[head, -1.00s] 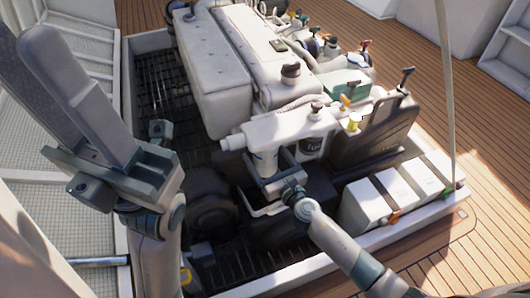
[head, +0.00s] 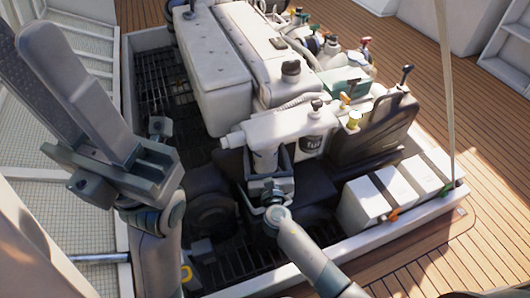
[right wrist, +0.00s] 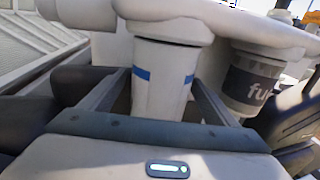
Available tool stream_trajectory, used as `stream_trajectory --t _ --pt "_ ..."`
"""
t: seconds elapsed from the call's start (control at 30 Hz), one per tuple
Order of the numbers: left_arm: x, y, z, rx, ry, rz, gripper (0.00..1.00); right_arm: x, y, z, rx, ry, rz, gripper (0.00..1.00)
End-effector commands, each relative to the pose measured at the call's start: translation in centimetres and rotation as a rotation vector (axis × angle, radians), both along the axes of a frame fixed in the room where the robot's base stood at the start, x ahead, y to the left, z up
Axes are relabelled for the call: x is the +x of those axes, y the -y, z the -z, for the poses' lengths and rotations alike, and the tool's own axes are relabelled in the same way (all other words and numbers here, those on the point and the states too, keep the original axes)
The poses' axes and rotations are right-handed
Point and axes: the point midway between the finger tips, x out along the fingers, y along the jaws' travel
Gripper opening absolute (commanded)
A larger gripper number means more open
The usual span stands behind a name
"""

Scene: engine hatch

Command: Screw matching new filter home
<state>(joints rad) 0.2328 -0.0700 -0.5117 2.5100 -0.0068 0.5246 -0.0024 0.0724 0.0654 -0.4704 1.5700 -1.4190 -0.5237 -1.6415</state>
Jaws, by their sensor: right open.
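A white filter with a blue band (right wrist: 160,78) hangs upright under the pale housing (right wrist: 225,20) in the right wrist view. The filter's lower end is hidden behind the gripper body. My left gripper (head: 88,95) is raised at the far left, away from the engine; its finger gap is unclear.
A dark-labelled filter (right wrist: 253,80) hangs close to the right of my right gripper. White boxes (head: 365,203) stand along the bay's right side. The large engine block (head: 215,70) lies behind. A pole (head: 446,90) rises at the right. Wooden deck surrounds the bay.

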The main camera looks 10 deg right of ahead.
Motion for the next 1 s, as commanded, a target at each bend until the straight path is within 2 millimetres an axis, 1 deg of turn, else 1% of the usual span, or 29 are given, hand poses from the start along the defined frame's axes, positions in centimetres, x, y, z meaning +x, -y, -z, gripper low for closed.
stream_trajectory --t 0.2,0.23,0.27,0.3,0.37,0.4,0.43,0.47,0.63,0.77,0.9,1.0 --pt "0.0 0.0 -0.01 0.0 0.0 0.0 0.31 0.0 0.08 0.0 -0.001 0.0 0.005 0.82" --pt "0.0 0.0 -0.01 0.0 0.0 0.0 0.31 -0.01 0.08 0.0 -0.001 0.0 0.005 0.77" --pt "0.0 0.0 -0.01 0.0 0.0 0.0 0.31 -0.01 0.08 0.0 0.0 0.0 0.004 0.7" --pt "0.0 0.0 -0.01 0.0 0.0 0.0 0.31 -0.01 0.07 0.0 0.0 0.0 0.004 0.61" --pt "0.0 0.0 -0.01 0.0 0.0 0.0 0.31 -0.01 0.07 0.0 0.0 0.0 0.004 0.46" --pt "0.0 0.0 -0.01 0.0 0.0 0.0 0.31 -0.01 0.07 0.0 0.0 0.0 0.004 0.37" --pt "0.0 0.0 -0.01 0.0 0.0 0.0 0.31 -0.01 0.07 0.0 0.0 0.0 0.004 0.29" --pt "0.0 0.0 -0.01 0.0 0.0 0.0 0.31 -0.01 0.07 0.0 0.0 0.0 0.004 0.27" --pt "0.0 0.0 -0.25 0.0 0.0 0.0 0.31 0.04 0.17 -0.11 -0.002 0.001 -0.025 0.27" --pt "-0.01 0.0 -0.74 0.0 0.0 0.0 0.31 0.03 0.27 -0.17 -0.004 0.001 -0.103 0.27" --pt "0.0 0.0 -0.6 0.0 0.0 0.0 0.31 0.05 0.18 -0.02 -0.003 0.002 -0.197 0.27" --pt "0.0 0.0 -0.6 0.0 0.0 0.0 0.31 0.02 0.1 -0.05 0.0 0.001 -0.232 0.27"
